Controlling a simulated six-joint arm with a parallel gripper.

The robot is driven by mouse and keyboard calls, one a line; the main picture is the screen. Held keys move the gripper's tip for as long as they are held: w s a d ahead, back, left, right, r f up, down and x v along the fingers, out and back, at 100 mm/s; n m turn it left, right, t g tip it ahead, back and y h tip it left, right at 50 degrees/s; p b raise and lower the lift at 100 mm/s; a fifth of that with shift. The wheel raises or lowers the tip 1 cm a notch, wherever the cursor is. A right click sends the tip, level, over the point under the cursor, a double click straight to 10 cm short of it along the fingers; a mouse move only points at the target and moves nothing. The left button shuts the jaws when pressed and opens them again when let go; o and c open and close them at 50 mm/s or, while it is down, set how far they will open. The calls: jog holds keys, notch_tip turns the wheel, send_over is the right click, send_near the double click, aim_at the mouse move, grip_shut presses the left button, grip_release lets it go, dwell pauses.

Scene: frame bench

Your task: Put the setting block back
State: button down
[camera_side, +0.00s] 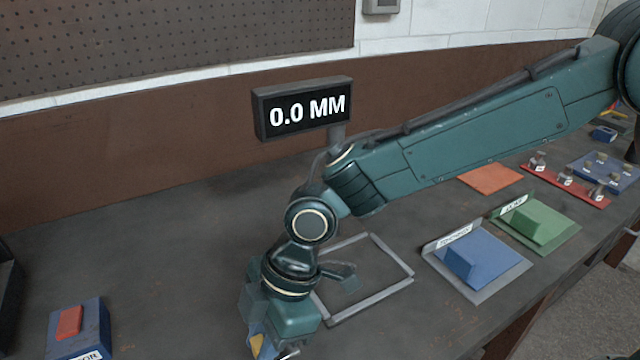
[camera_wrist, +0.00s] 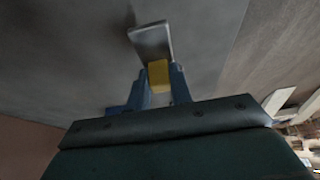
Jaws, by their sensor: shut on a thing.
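My gripper (camera_side: 266,347) is low over the bench at the bottom of the side view, pointing down and partly cut off by the picture edge. In the wrist view its blue fingers (camera_wrist: 159,72) are shut on a yellow piece (camera_wrist: 159,78). A grey metal piece (camera_wrist: 151,41) sits just beyond the yellow piece and seems joined to it. I take the two together as the setting block. In the side view only a bit of yellow (camera_side: 257,344) shows at the fingers. Whether the block touches the bench is not clear.
A grey open frame (camera_side: 372,309) lies on the bench right of my gripper. A blue block tray (camera_side: 485,292) and a green block tray (camera_side: 560,240) lie farther right. A display (camera_side: 303,107) reads 0.0 MM. A blue box with a red top (camera_side: 90,330) stands at lower left.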

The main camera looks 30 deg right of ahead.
jog(key=shift+f, duration=2)
jog(key=shift+f, duration=0.15)
jog(key=c, duration=1.3)
grip_release()
jog(key=shift+o, duration=0.2)
jog(key=v, duration=1.2)
jog(key=shift+r, duration=0.25)
